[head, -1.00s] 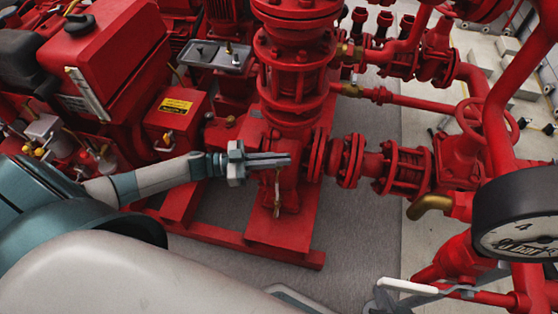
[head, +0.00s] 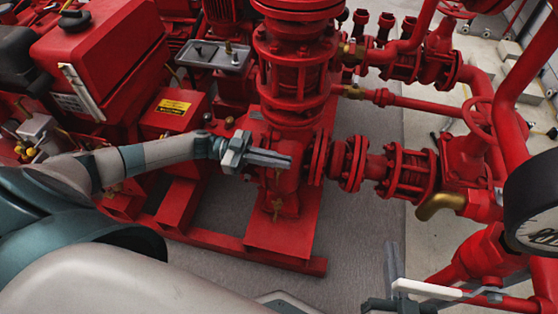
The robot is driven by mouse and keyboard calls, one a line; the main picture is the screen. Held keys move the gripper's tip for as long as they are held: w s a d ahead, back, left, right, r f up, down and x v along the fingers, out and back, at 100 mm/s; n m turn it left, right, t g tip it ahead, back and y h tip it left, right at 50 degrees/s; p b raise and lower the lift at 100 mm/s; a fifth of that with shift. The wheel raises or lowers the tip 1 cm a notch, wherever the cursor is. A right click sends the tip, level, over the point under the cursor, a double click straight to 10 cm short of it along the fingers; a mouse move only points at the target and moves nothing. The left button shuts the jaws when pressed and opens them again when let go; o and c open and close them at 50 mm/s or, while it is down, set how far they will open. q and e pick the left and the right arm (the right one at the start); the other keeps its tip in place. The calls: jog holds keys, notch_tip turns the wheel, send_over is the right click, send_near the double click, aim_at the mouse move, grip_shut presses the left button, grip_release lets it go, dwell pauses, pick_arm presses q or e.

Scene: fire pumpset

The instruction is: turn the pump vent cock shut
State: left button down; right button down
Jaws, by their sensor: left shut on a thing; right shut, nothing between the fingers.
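My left gripper (head: 268,159) is in front of the red pump casing (head: 290,183), below the tall flanged column. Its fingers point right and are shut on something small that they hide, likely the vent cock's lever.
A dark pressure gauge (head: 532,205) is at the right edge. Flanged red pipework (head: 400,172) runs right from the pump, with a brass elbow (head: 440,205) below it. A red engine block (head: 100,50) stands at the left. Grey floor (head: 350,225) is clear.

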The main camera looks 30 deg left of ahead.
pick_arm(q)
jog(key=c, duration=1.9)
grip_release()
jog(key=shift+w+d, duration=0.1)
jog(key=shift+c, duration=0.2)
jog(key=v, duration=1.2)
pick_arm(e)
jog(key=shift+a+r+t+y, duration=0.15)
jog(key=shift+r+t+y, duration=0.25)
jog(key=shift+r, duration=0.55)
jog(key=shift+f, duration=0.1)
pick_arm(q)
jog(key=shift+f, duration=0.1)
pick_arm(e)
jog(key=shift+s, duration=0.1)
